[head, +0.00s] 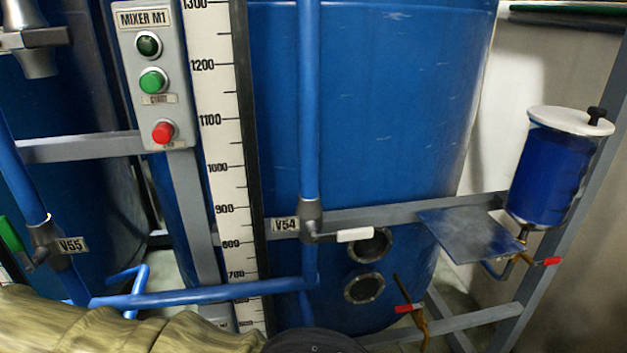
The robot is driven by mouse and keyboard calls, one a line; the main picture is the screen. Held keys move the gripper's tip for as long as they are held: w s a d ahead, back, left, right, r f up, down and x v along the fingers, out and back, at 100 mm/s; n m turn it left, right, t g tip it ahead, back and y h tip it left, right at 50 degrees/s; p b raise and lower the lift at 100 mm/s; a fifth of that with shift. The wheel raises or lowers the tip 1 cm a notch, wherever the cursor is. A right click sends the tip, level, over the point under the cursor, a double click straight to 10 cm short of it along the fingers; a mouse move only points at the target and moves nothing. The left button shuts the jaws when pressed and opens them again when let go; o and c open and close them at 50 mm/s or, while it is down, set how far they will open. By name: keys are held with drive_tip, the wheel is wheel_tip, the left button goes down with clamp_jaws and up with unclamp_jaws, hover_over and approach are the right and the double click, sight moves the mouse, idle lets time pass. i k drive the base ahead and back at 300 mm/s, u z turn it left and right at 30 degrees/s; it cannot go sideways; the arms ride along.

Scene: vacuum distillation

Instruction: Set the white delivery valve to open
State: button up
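The white delivery valve, labelled V54, has a grey body (311,219) on a vertical blue pipe in the middle of the head view. Its white lever handle (354,235) points right, roughly horizontal and crosswise to the pipe. Nothing touches the handle. My arm in its olive sleeve comes in at the bottom left and ends in a dark rounded part at the bottom centre, below the valve. No gripper fingers show, so whether they are open or shut is hidden.
Valve V55 (46,238) with a green handle (11,234) is at the left. A horizontal blue pipe (200,292) runs below V54. Right of the handle is a tilted plate (470,234). A red-handled valve (408,308) is lower right. The mixer panel (153,75) is upper left.

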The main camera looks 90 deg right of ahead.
sight(350, 234)
drive_tip(key=k, duration=1.1)
drive_tip(key=u, duration=1.15)
drive_tip(key=i, duration=1.5)
drive_tip(key=z, duration=4.2)
drive_tip(key=i, duration=0.5)
drive_tip(key=u, duration=0.05)
